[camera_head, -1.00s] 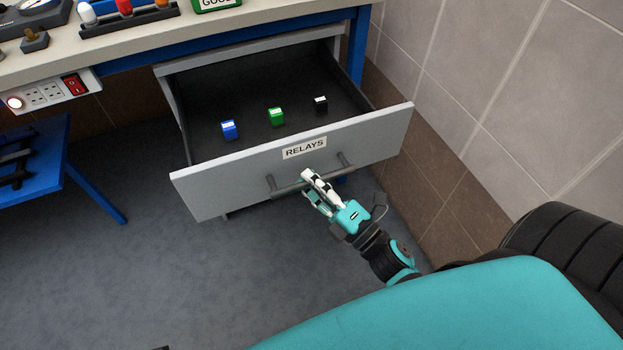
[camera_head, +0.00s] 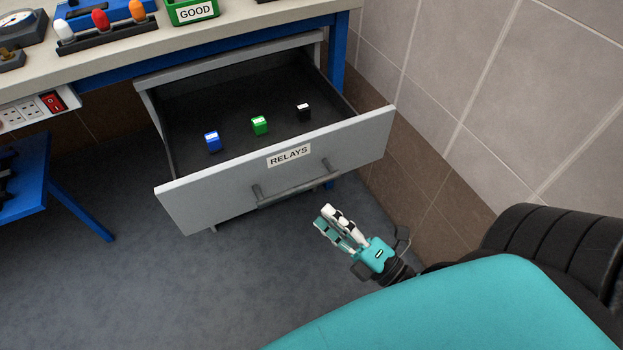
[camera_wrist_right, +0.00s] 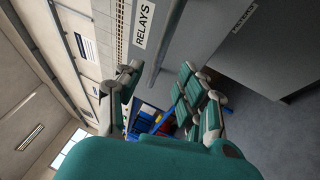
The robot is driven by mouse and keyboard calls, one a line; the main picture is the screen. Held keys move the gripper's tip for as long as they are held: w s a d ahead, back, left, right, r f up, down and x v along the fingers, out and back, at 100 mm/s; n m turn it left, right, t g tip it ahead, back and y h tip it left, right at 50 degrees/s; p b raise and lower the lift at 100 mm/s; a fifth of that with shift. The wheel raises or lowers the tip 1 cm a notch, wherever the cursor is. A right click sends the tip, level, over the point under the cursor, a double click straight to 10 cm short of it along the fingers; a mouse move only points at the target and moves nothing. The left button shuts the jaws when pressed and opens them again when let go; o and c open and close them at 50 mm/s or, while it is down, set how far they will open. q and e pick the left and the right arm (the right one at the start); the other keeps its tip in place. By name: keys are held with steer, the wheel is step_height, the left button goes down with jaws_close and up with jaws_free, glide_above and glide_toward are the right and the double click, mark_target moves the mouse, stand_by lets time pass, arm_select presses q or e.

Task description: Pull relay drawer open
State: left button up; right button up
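The relay drawer (camera_head: 225,192) stands pulled out from under the bench, its grey front labelled RELAYS. Its bar handle (camera_head: 297,187) runs across the front below the label. Blue (camera_head: 213,142), green (camera_head: 260,125) and black (camera_head: 304,112) relays stand upright inside the drawer. My right gripper (camera_head: 329,222) is in front of and below the handle, apart from it and empty. In the right wrist view its fingers (camera_wrist_right: 160,95) are spread, with the handle (camera_wrist_right: 163,45) beyond them. My left gripper is not in view.
A blue stand (camera_head: 70,195) is at the left. A tiled wall (camera_head: 450,80) bounds the right. The floor before the drawer is clear.

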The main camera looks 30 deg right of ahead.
steer(key=shift+v, duration=1.6)
